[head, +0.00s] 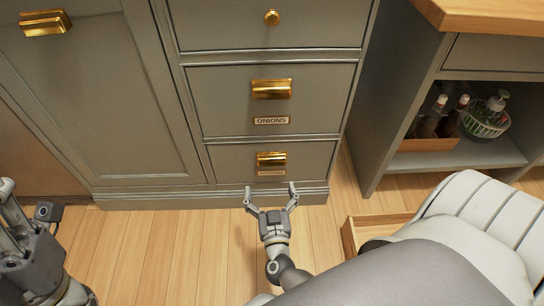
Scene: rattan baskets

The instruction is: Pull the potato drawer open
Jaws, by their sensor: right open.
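The bottom drawer (228,165) of the grey-green cabinet is closed. It has a gold cup handle (271,158) with a small label (271,173) under it, too small to read for sure. The drawer above it is labelled ONIONS (271,121) and is also closed. My right gripper (270,192) is open and empty. Its two fingers point at the cabinet and appear just below the bottom handle in the picture, apart from it.
A wooden box (349,238) sits on the floor beside my right arm. The wooden floor before the cabinet is clear.

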